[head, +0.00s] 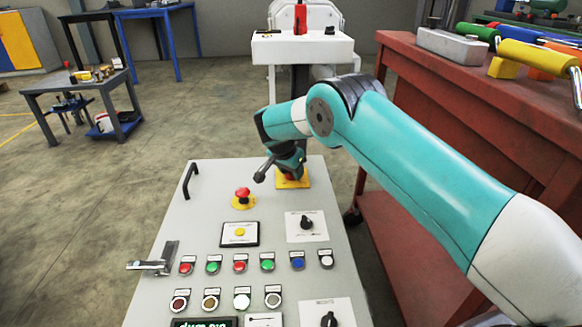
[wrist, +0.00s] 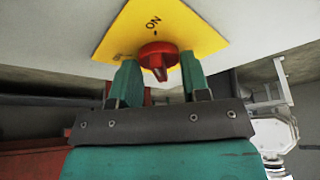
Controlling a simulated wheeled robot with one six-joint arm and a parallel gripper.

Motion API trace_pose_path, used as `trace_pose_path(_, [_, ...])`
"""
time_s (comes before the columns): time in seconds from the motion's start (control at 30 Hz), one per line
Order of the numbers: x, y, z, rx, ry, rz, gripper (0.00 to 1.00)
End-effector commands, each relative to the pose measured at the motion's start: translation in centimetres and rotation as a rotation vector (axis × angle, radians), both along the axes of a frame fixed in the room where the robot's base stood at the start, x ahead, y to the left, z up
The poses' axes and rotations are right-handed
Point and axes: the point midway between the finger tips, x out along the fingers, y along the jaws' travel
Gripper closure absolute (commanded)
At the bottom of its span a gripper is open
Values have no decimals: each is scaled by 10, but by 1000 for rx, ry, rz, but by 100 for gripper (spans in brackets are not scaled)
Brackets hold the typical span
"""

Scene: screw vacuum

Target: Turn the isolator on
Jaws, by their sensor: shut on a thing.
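The isolator is a red rotary knob (wrist: 158,55) on a yellow plate (wrist: 178,18). In the wrist view the plate reads "ON" above the knob, and a second label at its left is partly hidden by a finger. My gripper (wrist: 160,78) has its green fingers on either side of the knob and is shut on it. In the head view the yellow plate (head: 303,184) lies at the far right of the grey panel, under my gripper (head: 289,172). My gripper hides most of the knob there.
A red emergency button (head: 242,195) stands left of the isolator on the panel (head: 213,180). A black handle (head: 190,180) rises at the panel's left edge. A rotary switch (head: 306,223) and several coloured buttons are nearer. A red workbench (head: 470,110) stands close on the right.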

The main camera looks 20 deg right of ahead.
Motion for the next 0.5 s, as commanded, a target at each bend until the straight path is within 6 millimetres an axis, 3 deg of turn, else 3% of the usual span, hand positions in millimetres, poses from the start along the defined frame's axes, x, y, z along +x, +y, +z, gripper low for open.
trace_pose_path(0.5, [1, 0, 0, -1, -4, -119, 81])
